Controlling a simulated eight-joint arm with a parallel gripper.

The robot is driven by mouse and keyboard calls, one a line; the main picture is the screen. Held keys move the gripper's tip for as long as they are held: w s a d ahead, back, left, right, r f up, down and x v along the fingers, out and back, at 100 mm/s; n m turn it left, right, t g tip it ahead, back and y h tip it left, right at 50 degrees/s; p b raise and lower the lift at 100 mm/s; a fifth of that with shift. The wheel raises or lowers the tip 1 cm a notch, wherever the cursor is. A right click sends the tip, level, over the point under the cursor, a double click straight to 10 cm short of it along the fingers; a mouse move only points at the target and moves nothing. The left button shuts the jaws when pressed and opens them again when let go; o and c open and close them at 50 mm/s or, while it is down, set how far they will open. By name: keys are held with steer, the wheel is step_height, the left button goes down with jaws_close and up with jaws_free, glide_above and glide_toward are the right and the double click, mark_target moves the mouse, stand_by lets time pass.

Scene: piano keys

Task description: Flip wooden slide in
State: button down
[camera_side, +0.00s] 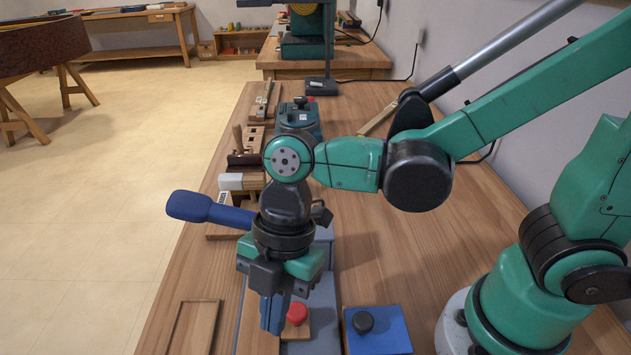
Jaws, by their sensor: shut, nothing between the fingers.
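My gripper (272,318) points down over the front part of the workbench, with its blue fingers shut and empty. A wooden strip (246,325) lies just left of the fingers and is partly hidden by them; it may be the wooden slide, but I cannot tell for sure. I cannot tell whether the fingertips touch it. A shallow wooden tray (194,328) lies further left, near the bench's edge.
A red button (297,313) stands right beside the fingers. A black knob on a blue block (378,335) is to the right. A dark blue padded shape (208,209) sticks out left behind my wrist. Wooden fixtures (245,160) and a teal machine (297,118) stand behind.

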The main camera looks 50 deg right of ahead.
steer(key=v, duration=0.6)
steer(key=shift+d+r, duration=0.1)
steer(key=shift+d, duration=0.05)
